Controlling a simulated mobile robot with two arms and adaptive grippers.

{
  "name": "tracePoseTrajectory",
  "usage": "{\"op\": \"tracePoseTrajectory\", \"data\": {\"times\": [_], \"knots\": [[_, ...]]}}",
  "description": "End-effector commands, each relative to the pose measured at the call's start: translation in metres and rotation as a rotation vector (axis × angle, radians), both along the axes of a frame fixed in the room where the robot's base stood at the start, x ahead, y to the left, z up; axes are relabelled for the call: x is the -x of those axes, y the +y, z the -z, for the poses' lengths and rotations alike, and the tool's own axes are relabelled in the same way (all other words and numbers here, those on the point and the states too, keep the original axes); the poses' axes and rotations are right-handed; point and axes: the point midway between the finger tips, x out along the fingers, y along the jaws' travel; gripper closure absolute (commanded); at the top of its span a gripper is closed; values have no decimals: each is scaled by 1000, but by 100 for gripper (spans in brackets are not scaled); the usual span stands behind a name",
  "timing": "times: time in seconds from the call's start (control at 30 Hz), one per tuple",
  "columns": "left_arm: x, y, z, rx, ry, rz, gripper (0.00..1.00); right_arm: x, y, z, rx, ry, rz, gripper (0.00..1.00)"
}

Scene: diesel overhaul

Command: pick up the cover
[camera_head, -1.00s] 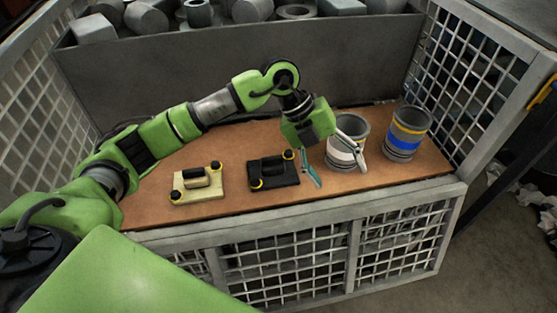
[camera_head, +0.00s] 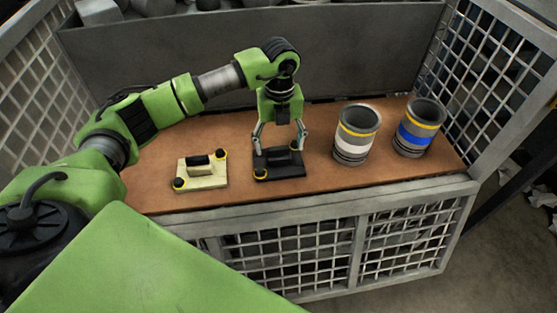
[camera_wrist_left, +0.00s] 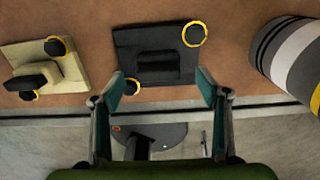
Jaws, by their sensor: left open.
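A black cover (camera_head: 280,170) with a raised handle and yellow-ringed knobs at two corners lies flat on the brown board. A cream cover (camera_head: 203,178) with a dark handle and similar knobs lies to its left. My left gripper (camera_head: 280,146) points down, open and empty, with its fingers spread at the far side of the black cover. In the left wrist view the black cover (camera_wrist_left: 160,45) lies just ahead of the gripper (camera_wrist_left: 160,88), its handle roughly centred between the fingertips. I cannot tell if they touch it. The cream cover (camera_wrist_left: 68,68) is on the left there.
A white-banded cylinder (camera_head: 353,147) and a blue-banded cylinder (camera_head: 413,134) stand upright to the right. The brown board (camera_head: 235,138) has bare room between things. Grey mesh walls (camera_head: 325,240) enclose it, and a grey bin (camera_head: 350,60) with metal parts stands behind.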

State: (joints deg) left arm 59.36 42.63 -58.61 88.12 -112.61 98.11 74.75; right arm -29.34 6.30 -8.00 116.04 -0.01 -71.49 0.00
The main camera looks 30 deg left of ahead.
Motion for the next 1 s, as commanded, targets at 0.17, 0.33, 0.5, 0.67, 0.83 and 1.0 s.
{"op": "tracePoseTrajectory", "data": {"times": [0.17, 0.33, 0.5, 0.67, 0.83, 1.0], "knots": [[1, 3, 29, -1, 4, -1, 32, -1, -1, -16, 0, -11, 1, 60], [0, 3, 47, 1, 1, 1, 32, -1, -1, -29, -1, -17, 2, 60], [0, 3, 49, 1, -1, 1, 32, -1, -1, -31, -1, -17, 2, 60], [0, 3, 49, 1, 1, 1, 45, -1, -1, -31, -1, -17, 3, 60], [0, 3, 49, 1, 1, 1, 82, -1, -1, -31, 0, -17, 3, 60], [-1, 3, 47, 2, -3, 1, 82, -1, -1, -32, 0, -18, 3, 60]]}}
